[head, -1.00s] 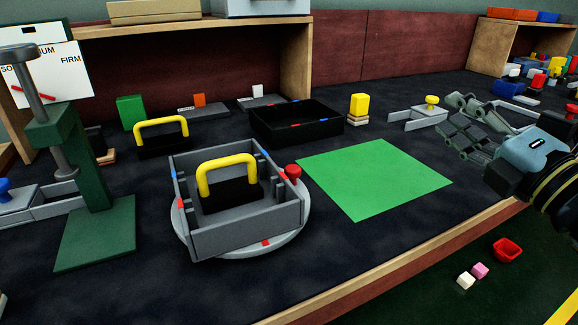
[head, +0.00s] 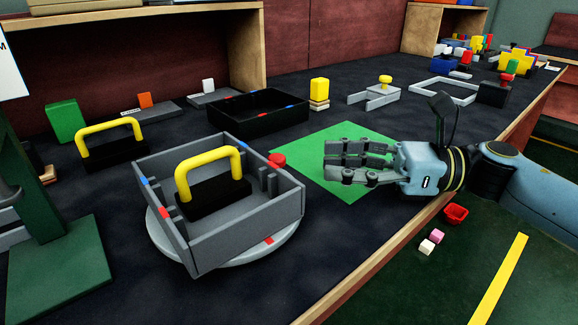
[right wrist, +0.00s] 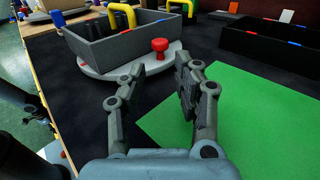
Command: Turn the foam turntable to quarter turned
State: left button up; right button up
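The turntable (head: 236,253) is a pale grey disc, with a red mark at its front edge. It carries an open grey box (head: 235,228), in which a black block with a yellow handle (head: 209,163) stands. A red knob (head: 277,161) stands at the disc's rim, beside the box's far right corner. My right gripper (head: 326,161) is over the green mat, to the right of the knob and apart from it. In the right wrist view its fingers (right wrist: 155,72) are spread and empty, with the knob (right wrist: 159,46) ahead between them. My left gripper is out of view.
The green mat (head: 345,187) lies flat right of the turntable. A black tray (head: 257,119) stands behind it, and a yellow block (head: 319,91) behind the mat. A green press (head: 55,262) stands at the left. The table's wooden front edge (head: 385,248) runs below my right arm.

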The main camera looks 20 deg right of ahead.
jog(key=x, duration=0.7)
jog(key=shift+w+a+r, duration=0.1)
jog(key=shift+r, duration=0.15)
jog(key=shift+c, duration=0.3)
grip_shut()
